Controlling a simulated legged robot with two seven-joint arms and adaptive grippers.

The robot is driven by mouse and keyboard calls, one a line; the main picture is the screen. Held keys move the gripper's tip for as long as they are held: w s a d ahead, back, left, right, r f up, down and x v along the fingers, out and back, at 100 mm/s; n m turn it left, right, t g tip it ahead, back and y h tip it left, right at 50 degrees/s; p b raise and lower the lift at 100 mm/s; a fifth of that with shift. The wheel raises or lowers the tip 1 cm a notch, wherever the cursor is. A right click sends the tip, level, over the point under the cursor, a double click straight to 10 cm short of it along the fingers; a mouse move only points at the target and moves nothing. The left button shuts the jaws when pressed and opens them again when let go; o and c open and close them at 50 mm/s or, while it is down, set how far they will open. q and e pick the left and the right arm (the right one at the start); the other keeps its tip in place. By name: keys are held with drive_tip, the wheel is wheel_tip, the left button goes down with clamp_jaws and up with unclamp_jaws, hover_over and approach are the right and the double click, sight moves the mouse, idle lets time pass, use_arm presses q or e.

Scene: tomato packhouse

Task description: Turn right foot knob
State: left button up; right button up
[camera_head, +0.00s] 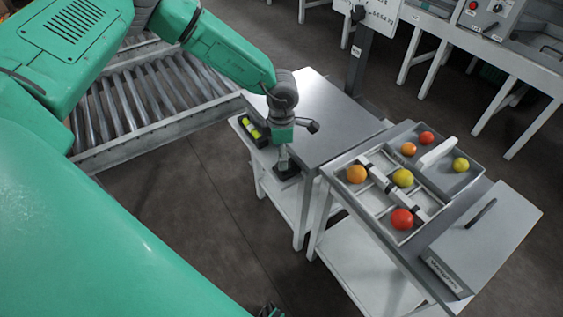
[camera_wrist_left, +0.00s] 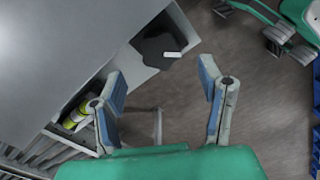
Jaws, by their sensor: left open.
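My left gripper (camera_head: 284,160) points down beside the near left edge of a grey-topped table (camera_head: 318,112). In the left wrist view its two blue-padded fingers (camera_wrist_left: 163,80) are spread, with nothing between them. A dark pad (camera_wrist_left: 160,46) with a small white piece lies past the fingertips; the same dark pad (camera_head: 287,173) shows under the gripper in the head view. I cannot make out a foot knob in either view. A dark tip at the bottom edge of the head view seems to be my right gripper (camera_head: 270,311); its fingers are unclear.
A black holder with yellow-green items (camera_head: 251,130) sits left of my left gripper. A divided tray (camera_head: 377,203) with tomatoes stands right, near a grey labelled box (camera_head: 483,235). A roller conveyor (camera_head: 150,100) lies behind my arm. Bare floor (camera_head: 190,210) lies in front.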

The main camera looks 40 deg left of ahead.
use_arm(q)
wheel_tip(320, 180, up, 7)
drive_tip(key=shift+a+f, duration=0.15)
drive_tip(key=shift+f, duration=0.05)
idle(0.3)
drive_tip(key=s+d+f+m+t+y, duration=0.35)
drive_tip(key=s+f+m, duration=0.75)
drive_tip(key=m, duration=0.4)
drive_tip(key=s+d+r+m+g+h, duration=0.1)
drive_tip(key=s+m+g+h, duration=0.2)
drive_tip(key=s+m, duration=0.8)
drive_tip(key=s, duration=0.7)
drive_tip(key=shift+s+m, duration=0.3)
